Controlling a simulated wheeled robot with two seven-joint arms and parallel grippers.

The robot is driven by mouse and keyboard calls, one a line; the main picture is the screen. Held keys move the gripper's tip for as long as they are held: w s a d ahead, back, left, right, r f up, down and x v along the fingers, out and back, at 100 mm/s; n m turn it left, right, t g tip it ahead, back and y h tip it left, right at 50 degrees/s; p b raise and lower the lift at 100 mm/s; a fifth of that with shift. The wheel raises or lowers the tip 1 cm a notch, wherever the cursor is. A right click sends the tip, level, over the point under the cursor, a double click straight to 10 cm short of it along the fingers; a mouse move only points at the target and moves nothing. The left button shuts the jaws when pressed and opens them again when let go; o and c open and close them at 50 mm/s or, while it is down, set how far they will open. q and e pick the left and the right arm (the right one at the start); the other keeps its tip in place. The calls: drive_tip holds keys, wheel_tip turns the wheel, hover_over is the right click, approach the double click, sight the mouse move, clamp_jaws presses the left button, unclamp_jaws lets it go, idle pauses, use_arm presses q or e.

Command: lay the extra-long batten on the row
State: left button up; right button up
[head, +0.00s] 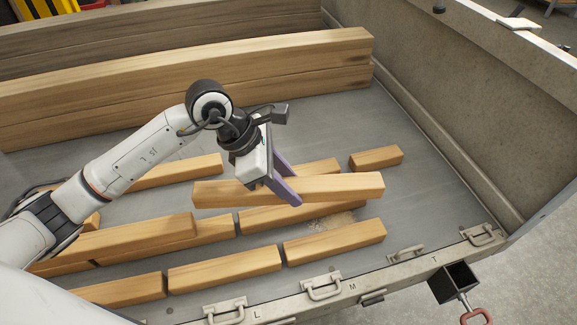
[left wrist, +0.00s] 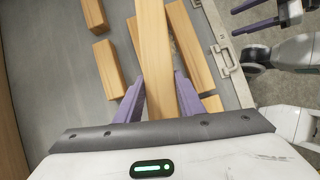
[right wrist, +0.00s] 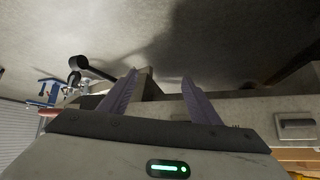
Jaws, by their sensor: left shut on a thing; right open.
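My left gripper (head: 283,188) is shut on a long wooden batten (head: 340,187), held level above the trailer bed. The batten also shows between the purple fingers in the left wrist view (left wrist: 153,50). Below it, shorter battens lie in rows on the bed. The front row has a right piece (head: 335,242), a middle piece (head: 225,271) and a left piece (head: 122,290), with small gaps between them. A batten behind (head: 290,218) is partly hidden by the held one. My right gripper (right wrist: 158,76) is open and empty; it also shows in the left wrist view (left wrist: 238,22).
Big stacked beams (head: 200,75) fill the bed's far side. A high wall (head: 480,120) closes the right. The near edge has metal latches (head: 322,286). A long batten (head: 125,238) lies at the left on other pieces. A short block (head: 376,158) lies at the right.

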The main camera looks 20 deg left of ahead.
use_arm(q)
drive_tip(key=shift+w+a+r+n+t, duration=0.1)
drive_tip(key=shift+w+r+n+t, duration=0.35)
drive_tip(key=shift+n, duration=0.45)
drive_tip(key=shift+w+a+f, duration=0.1)
drive_tip(key=shift+f, duration=0.05)
drive_tip(key=shift+f+b, duration=0.35)
drive_tip(key=shift+f, duration=0.3)
drive_tip(key=shift+f+b, duration=0.85)
drive_tip(key=shift+f, duration=0.5)
drive_tip(key=shift+f+b, duration=0.6)
drive_tip(key=shift+f, duration=0.35)
drive_tip(key=shift+f+b, duration=0.3)
drive_tip(key=shift+b, duration=0.05)
drive_tip(key=o, duration=1.3)
drive_tip(key=shift+o, duration=0.4)
use_arm(e)
drive_tip(key=shift+w+a+f, duration=0.55)
drive_tip(key=shift+a+f, duration=0.15)
drive_tip(key=shift+f, duration=0.2)
